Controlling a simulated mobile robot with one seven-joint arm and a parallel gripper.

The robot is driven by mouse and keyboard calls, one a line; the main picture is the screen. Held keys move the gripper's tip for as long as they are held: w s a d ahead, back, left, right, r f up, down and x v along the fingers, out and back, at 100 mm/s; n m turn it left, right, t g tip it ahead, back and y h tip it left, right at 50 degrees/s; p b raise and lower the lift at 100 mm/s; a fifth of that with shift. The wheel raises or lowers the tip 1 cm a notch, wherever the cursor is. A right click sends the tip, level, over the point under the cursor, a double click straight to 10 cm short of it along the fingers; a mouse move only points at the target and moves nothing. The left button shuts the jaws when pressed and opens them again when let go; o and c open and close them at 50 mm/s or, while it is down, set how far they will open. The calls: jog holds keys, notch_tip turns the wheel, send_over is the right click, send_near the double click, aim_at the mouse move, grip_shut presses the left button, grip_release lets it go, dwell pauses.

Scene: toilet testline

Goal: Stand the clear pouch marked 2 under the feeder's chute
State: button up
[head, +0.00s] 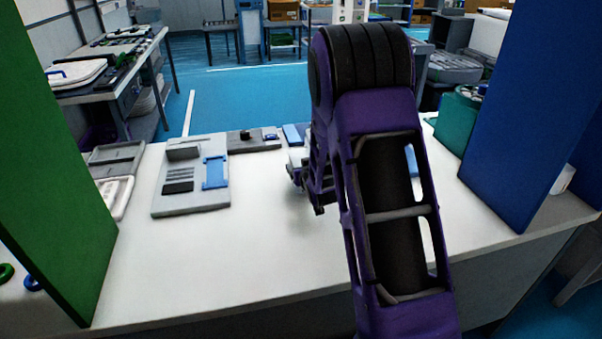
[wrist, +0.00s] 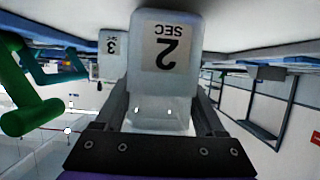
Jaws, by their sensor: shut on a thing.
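The pouch marked 2 (wrist: 165,62) fills the middle of the wrist view, its "2 SEC" label upside down in the picture. It looks pale and translucent. My gripper (wrist: 160,103) is shut on it, with one dark finger on each side. In the head view my purple arm hides most of the gripper and any pouch in it. A second pouch marked 3 (wrist: 112,45) shows behind, left of the held one. A green rounded part (wrist: 35,110) is at the left of the wrist view; I cannot tell whether it belongs to the feeder. No chute is clearly recognisable.
A grey fixture board (head: 190,205) lies left on the white table (head: 230,260). A green panel (head: 50,160) stands at the left and a blue panel (head: 530,110) at the right. A teal bin (head: 455,115) is at the back right. The front middle is clear.

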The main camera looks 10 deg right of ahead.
jog(key=shift+f, duration=0.75)
jog(key=shift+f, duration=0.2)
jog(key=o, duration=1.3)
jog(key=shift+r, duration=0.15)
